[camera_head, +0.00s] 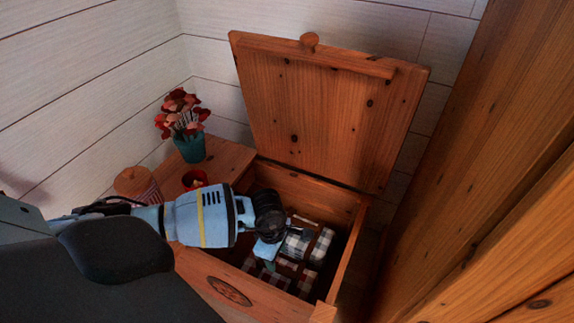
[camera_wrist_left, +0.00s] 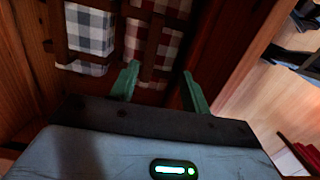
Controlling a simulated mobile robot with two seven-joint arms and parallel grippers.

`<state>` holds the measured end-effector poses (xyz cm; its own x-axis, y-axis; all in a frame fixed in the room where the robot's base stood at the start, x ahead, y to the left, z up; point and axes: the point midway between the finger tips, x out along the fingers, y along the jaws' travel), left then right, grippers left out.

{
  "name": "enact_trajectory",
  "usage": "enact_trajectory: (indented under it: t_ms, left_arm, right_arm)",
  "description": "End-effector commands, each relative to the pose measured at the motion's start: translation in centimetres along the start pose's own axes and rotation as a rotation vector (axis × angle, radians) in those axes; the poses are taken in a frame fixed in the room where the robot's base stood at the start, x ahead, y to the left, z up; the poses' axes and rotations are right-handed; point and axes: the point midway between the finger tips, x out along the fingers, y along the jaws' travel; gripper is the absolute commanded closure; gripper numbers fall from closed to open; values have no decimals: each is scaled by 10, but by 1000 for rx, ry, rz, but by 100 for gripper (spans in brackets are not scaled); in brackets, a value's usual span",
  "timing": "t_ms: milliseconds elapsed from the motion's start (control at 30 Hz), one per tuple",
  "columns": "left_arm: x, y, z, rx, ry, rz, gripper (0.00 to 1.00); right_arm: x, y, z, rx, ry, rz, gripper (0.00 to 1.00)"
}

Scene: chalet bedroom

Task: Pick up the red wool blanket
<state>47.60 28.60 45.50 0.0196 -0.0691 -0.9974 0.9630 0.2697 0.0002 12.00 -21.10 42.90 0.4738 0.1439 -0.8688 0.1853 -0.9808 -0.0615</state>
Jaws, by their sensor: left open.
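A red-and-white checked blanket (camera_wrist_left: 157,38) with dark brown straps lies inside the open wooden chest (camera_head: 345,230); part of it shows low in the chest in the head view (camera_head: 304,285). A grey-blue checked blanket (camera_wrist_left: 90,32), also strapped, lies beside it and shows in the head view (camera_head: 306,242). My left gripper (camera_wrist_left: 160,69) reaches into the chest from the left. Its green fingers are open, with the red blanket just beyond them in the wrist view. I cannot tell whether they touch it. In the head view the gripper (camera_head: 269,257) hides part of the blankets. My right gripper is out of view.
The chest lid (camera_head: 325,115) stands open at the back. On the wooden top left of the chest are a teal vase with red flowers (camera_head: 190,148), a small red pot (camera_head: 195,180) and a lidded jar (camera_head: 136,184). A large wooden panel (camera_head: 490,150) closes off the right.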

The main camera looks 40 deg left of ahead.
Motion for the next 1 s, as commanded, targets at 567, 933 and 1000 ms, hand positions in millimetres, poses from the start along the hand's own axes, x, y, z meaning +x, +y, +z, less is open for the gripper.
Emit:
enact_trajectory:
  t_ms: [567, 933, 1000]
  left_arm:
    - [47, 8, -20, 20, 73, -1, 53]
    - [70, 8, -20, 20, 72, 0, 53]
    - [72, 8, -20, 20, 72, 0, 53]
  right_arm:
    - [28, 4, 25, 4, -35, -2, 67]
    - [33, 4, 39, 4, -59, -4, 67]
    - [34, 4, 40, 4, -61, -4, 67]
